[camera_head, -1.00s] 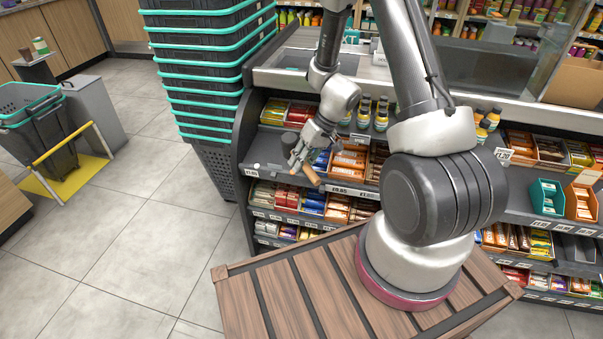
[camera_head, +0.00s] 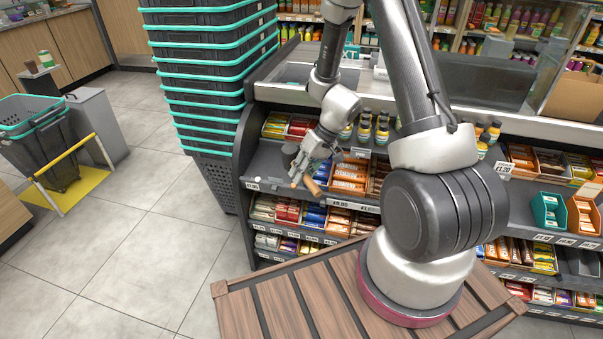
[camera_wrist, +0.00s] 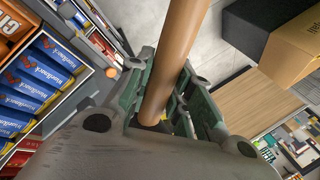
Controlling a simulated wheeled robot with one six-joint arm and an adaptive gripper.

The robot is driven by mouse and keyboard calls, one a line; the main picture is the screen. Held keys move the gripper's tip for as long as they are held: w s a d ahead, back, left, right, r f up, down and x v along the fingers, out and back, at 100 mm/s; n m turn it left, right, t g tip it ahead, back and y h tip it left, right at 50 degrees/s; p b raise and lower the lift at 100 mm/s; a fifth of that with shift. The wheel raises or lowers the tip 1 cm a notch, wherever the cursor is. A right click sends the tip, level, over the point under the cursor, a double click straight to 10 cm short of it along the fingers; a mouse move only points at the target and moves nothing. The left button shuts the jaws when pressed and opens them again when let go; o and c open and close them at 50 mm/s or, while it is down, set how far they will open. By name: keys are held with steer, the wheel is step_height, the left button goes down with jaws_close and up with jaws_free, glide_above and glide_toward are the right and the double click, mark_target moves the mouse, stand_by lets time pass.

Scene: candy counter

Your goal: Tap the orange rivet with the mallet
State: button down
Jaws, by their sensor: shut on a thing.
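My gripper (camera_head: 307,172) is in front of the candy shelf, left of my arm's base. It is shut on a brown wooden rod, which looks like the mallet handle (camera_head: 312,187). In the wrist view the handle (camera_wrist: 178,50) runs from between the green-grey jaws (camera_wrist: 160,108) up out of the picture. The mallet's head cannot be made out. A small round orange piece, likely the orange rivet (camera_wrist: 112,72), shows on the grey shelf edge left of the jaws, apart from the handle. In the head view a small orange spot (camera_head: 293,184) shows just left of the handle.
Candy shelves (camera_head: 345,205) with boxed bars lie close behind and below my gripper. Stacked black baskets with teal rims (camera_head: 205,75) stand left of the shelf. A slatted wooden platform (camera_head: 290,300) is below. The tiled floor (camera_head: 130,235) at the left is open.

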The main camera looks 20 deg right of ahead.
step_height(320, 180, down, 11)
steer(key=w, duration=0.2)
steer(key=r, duration=0.3)
steer(key=s+r, duration=0.1)
steer(key=r, duration=0.6)
steer(key=shift+s+d+r, duration=0.15)
steer(key=shift+s, duration=0.25)
steer(key=shift+r, duration=0.15)
steer(key=shift+s+a+r, duration=0.15)
steer(key=shift+s+r, duration=0.05)
steer(key=shift+r, duration=0.8)
steer(key=shift+s+a+r, duration=0.15)
steer(key=shift+r, duration=0.8)
